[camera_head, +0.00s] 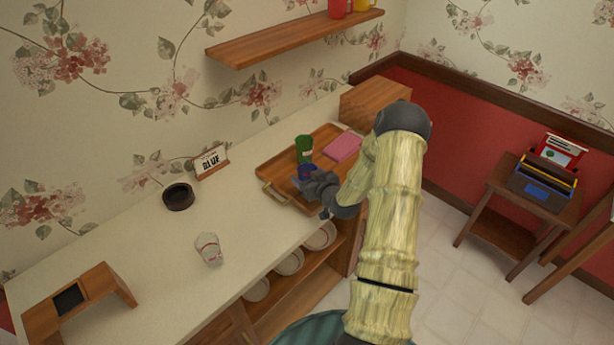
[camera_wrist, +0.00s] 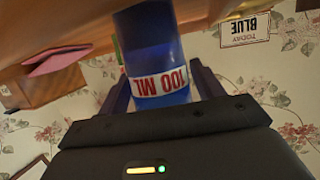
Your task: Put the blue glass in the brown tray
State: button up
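The blue glass (camera_wrist: 152,50) with a white "100 ML" label stands between the two fingers of my gripper (camera_wrist: 155,95) in the wrist view. In the head view the blue glass (camera_head: 305,171) is at my gripper (camera_head: 318,183), over the front part of the brown tray (camera_head: 276,168). The fingers sit close on both sides of the glass. Whether its base touches the tray is hard to tell. A green glass (camera_head: 304,148) and a pink block-like item (camera_head: 343,147) are in the tray behind it.
A clear glass (camera_head: 209,249), a dark round bowl (camera_head: 178,196) and a "BLUE" sign (camera_head: 211,161) stand on the counter (camera_head: 150,262) left of the tray. A wooden box (camera_head: 372,100) is behind the tray. A small wooden stand (camera_head: 95,290) is at the lower left.

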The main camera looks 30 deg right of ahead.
jog(key=shift+o, duration=0.9)
jog(key=shift+r, duration=0.15)
jog(key=b+v, duration=0.2)
jog(key=v, duration=1)
jog(key=shift+b, duration=0.3)
jog(key=s+a+r+g, duration=0.4)
jog(key=s+a+g, duration=0.2)
jog(key=s+a, duration=0.2)
jog(key=s+a+r+g+h, duration=0.1)
jog(key=s+a+r+g, duration=0.4)
jog(key=s+a, duration=0.3)
jog(key=a+g, duration=0.1)
jog(key=a, duration=0.2)
jog(key=shift+m, duration=0.4)
